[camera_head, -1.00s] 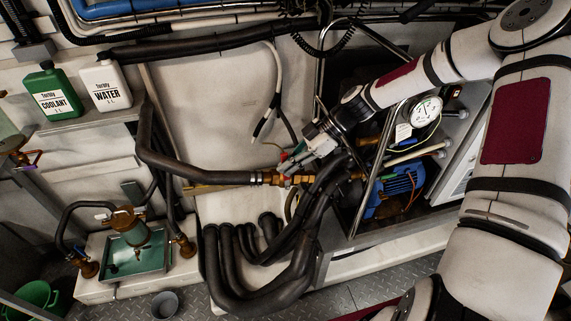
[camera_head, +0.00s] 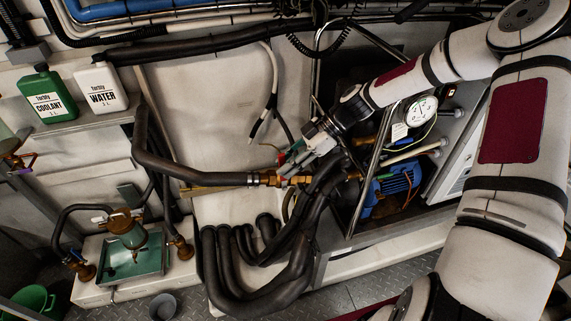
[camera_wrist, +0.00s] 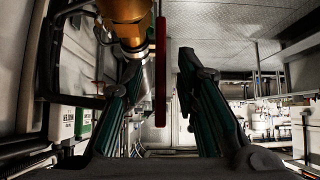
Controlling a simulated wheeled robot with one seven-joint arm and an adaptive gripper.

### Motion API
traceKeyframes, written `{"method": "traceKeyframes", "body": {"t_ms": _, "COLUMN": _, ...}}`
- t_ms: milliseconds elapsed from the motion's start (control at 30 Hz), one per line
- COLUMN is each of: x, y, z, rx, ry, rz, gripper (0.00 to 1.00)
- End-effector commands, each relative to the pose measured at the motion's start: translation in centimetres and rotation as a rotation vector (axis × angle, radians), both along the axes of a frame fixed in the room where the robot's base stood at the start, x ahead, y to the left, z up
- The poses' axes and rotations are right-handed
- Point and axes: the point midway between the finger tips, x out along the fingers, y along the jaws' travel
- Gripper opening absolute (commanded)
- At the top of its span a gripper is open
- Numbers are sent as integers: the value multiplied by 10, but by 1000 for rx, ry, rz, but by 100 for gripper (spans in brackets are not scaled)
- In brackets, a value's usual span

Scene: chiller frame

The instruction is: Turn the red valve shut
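The red valve handle (camera_wrist: 160,70) shows in the wrist view as a thin upright red bar beside the brass valve body (camera_wrist: 126,22). My gripper (camera_wrist: 158,75) is open, with one finger on each side of the handle. A gap shows between the handle and the right finger; the left finger is closer, and I cannot tell whether it touches. In the head view my gripper (camera_head: 284,168) is at the brass valve (camera_head: 270,179) on the black insulated pipe. Only a small red part of the handle (camera_head: 282,158) shows there; my gripper hides the rest.
Thick black hoses (camera_head: 290,262) bend just below the valve. A metal frame with a pressure gauge (camera_head: 421,109) and a blue pump (camera_head: 393,188) stands to the right. Coolant (camera_head: 45,95) and water (camera_head: 102,90) bottles stand on a shelf at the left.

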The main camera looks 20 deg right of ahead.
Motion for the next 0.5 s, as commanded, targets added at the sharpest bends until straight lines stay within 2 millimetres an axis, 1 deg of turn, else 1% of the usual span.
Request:
{"method": "traceKeyframes", "body": {"t_ms": 300, "x": 1, "y": -38, "z": 33, "rx": -1, "ry": -2, "rz": -4, "gripper": 28}}
{"method": "traceKeyframes", "body": {"t_ms": 500, "x": 0, "y": -50, "z": 44, "rx": -1, "ry": -1, "rz": -2, "gripper": 28}}
